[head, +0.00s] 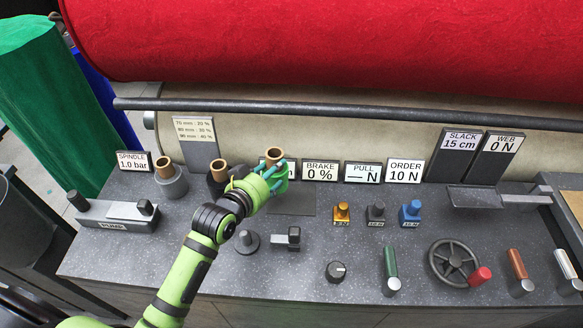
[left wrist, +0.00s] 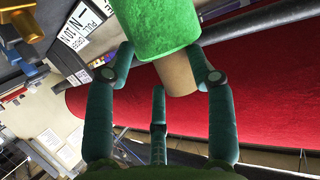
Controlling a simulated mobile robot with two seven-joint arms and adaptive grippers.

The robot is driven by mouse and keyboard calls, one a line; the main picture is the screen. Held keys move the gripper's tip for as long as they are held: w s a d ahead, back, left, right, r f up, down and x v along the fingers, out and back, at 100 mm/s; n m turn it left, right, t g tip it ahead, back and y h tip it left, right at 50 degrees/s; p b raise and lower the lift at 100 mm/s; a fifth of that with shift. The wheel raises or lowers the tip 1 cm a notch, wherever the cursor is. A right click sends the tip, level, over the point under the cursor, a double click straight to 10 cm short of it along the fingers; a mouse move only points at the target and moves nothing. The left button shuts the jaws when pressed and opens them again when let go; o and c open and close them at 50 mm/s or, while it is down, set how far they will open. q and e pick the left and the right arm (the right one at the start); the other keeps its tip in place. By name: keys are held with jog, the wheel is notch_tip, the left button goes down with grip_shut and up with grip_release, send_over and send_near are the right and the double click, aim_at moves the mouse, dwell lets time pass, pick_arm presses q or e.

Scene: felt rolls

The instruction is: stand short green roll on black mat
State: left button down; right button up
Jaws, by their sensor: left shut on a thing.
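The short green roll, with its tan core (head: 275,155) sticking out at the top, is in my left gripper (head: 273,172) above the back of the console. In the left wrist view the green felt (left wrist: 155,25) and the bare core (left wrist: 178,78) show between the teal fingers, which are shut on the roll. The roll looks roughly upright in the head view; its lower end is hidden by the gripper. The black mat (head: 300,207) lies on the console just right of and in front of the gripper. My right gripper is not in view.
A grey roll (head: 171,182) and a dark roll (head: 217,180) stand to the left of the gripper. Label signs, including the brake sign (head: 320,172), line the back. Weights (head: 342,213), a handwheel (head: 454,263) and handles stand right and front. A huge red roll (head: 320,40) hangs behind.

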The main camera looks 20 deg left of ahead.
pick_arm(q)
jog(key=w+d+f+y+b, duration=0.1)
jog(key=d+f+b, duration=0.1)
jog(key=d+f, duration=0.2)
jog(key=shift+w+d+f+n+b, duration=0.2)
jog(key=shift+w+f+n+b, duration=0.15)
jog(key=shift+f, duration=0.65)
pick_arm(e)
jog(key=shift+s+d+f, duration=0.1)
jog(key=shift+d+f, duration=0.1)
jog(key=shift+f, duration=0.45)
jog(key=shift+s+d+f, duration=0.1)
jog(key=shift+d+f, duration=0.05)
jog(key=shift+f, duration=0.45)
pick_arm(q)
jog(key=shift+f+b, duration=0.35)
jog(key=shift+f, duration=0.2)
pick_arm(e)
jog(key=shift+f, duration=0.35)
pick_arm(q)
jog(key=shift+c, duration=1.9)
grip_release()
jog(key=shift+s, duration=0.1)
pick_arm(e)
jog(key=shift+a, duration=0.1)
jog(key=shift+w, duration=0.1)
pick_arm(q)
notch_tip(320, 180, up, 10)
